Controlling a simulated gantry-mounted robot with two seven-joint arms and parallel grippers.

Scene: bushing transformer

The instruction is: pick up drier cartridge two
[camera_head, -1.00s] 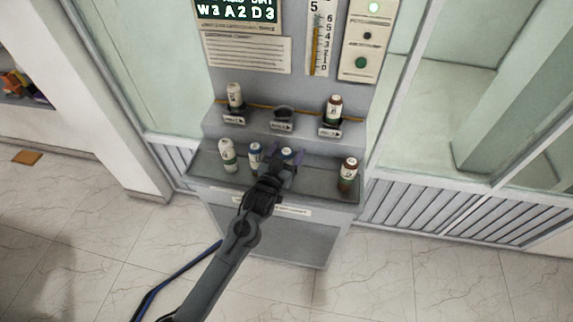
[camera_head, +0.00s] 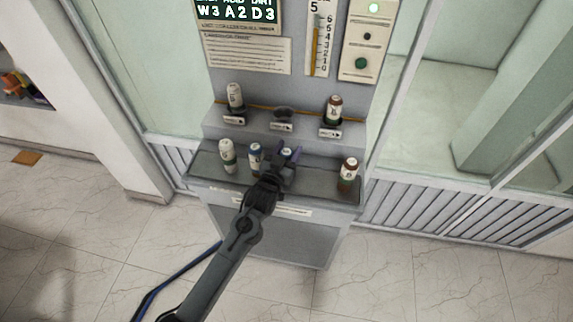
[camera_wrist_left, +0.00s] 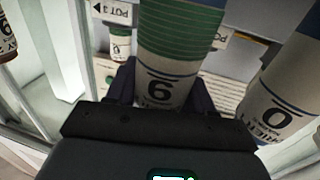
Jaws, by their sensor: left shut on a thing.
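My left gripper (camera_head: 286,158) is over the front shelf of the grey cabinet, shut around a white cartridge (camera_head: 287,152). In the left wrist view my left gripper (camera_wrist_left: 160,95) has one dark finger on each side of this cartridge (camera_wrist_left: 178,55). Which one is cartridge two is unclear.

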